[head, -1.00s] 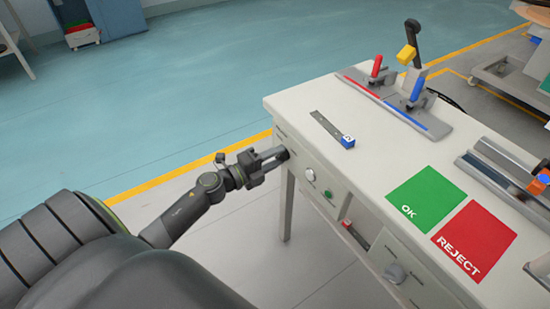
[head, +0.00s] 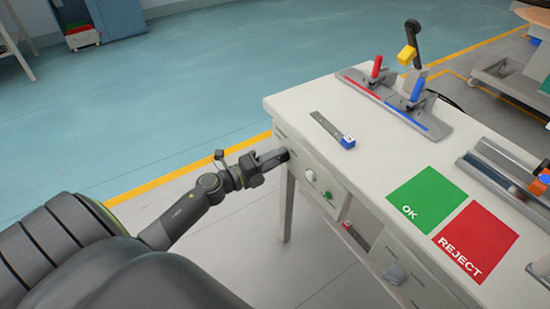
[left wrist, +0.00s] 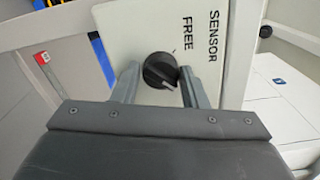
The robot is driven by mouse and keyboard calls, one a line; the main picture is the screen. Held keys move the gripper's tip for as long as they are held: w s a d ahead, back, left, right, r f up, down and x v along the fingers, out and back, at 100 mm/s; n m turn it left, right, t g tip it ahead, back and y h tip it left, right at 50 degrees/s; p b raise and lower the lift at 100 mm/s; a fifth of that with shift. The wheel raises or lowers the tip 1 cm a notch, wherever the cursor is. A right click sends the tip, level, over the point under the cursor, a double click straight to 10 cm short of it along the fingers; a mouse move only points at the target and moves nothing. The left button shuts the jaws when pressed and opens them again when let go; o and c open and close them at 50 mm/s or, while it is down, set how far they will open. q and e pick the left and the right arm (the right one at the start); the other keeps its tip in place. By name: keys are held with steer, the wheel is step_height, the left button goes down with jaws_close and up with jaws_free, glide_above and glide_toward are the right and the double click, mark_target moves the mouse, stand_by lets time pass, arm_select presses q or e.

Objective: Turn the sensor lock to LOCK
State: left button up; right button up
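The sensor lock is a round black knob (left wrist: 158,70) on a white panel (left wrist: 135,25) in the left wrist view. The words SENSOR and FREE are printed sideways beside it; no LOCK label shows. A pale mark on the knob points to the lower right of that view. My left gripper (left wrist: 159,80) is open, with one finger on each side of the knob. I cannot tell whether either finger touches it. In the head view my left gripper (head: 272,158) is at the near left corner of the bench and hides the knob. My right gripper is not in view.
The white bench (head: 300,105) carries a steel ruler-like strip (head: 328,127), a clamp fixture (head: 400,105), a green OK mat (head: 424,195) and a red REJECT mat (head: 476,241). Another knob (head: 394,273) is on the bench front. Open floor lies left.

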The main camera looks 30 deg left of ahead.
arm_select(q)
steer(key=o, duration=0.3)
arm_select(e)
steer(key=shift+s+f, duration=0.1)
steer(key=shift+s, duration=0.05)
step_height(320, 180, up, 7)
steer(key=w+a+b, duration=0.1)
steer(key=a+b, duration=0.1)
steer(key=b, duration=0.1)
arm_select(q)
steer(key=shift+p+v, duration=1.1)
steer(key=shift+v, duration=7.6)
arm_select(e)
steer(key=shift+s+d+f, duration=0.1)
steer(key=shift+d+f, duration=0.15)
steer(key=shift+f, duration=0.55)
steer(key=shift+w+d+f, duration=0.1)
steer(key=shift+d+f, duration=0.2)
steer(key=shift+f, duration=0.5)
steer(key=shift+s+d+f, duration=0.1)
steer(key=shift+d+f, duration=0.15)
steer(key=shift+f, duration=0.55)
